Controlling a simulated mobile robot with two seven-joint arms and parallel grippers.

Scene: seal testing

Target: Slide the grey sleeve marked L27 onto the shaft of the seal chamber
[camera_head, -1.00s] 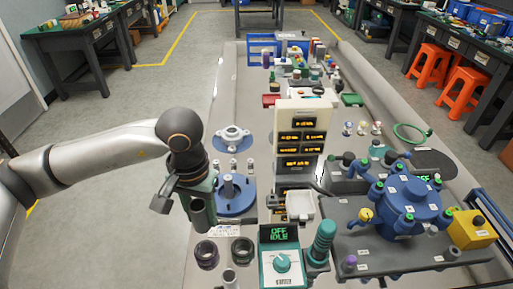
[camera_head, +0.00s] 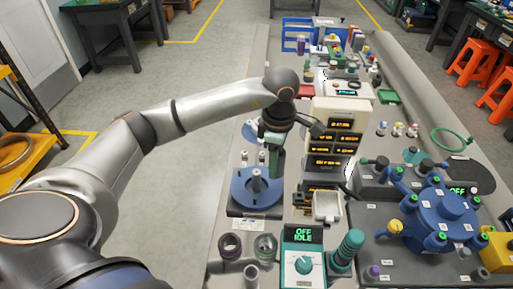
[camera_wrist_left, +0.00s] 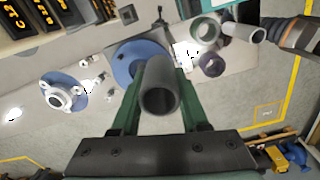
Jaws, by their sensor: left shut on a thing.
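My left gripper (camera_head: 273,158) is shut on a grey hollow sleeve (camera_wrist_left: 160,92), held between its green fingers in the left wrist view. No marking is readable on the sleeve. The blue round seal chamber (camera_head: 249,195) with its upright grey shaft (camera_head: 256,180) stands on the bench. In the head view the gripper is above and just behind the shaft, slightly right. In the wrist view the chamber's blue flange (camera_wrist_left: 124,66) lies beyond the sleeve, which partly covers it. The sleeve is apart from the shaft. My right gripper is not in view.
A purple-dark ring (camera_head: 230,244), a greenish ring (camera_head: 266,246) and a grey tube (camera_head: 251,273) stand in front of the chamber. A teal control box (camera_head: 303,262) reads OFF IDLE. A display tower (camera_head: 333,138) rises close right of the gripper.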

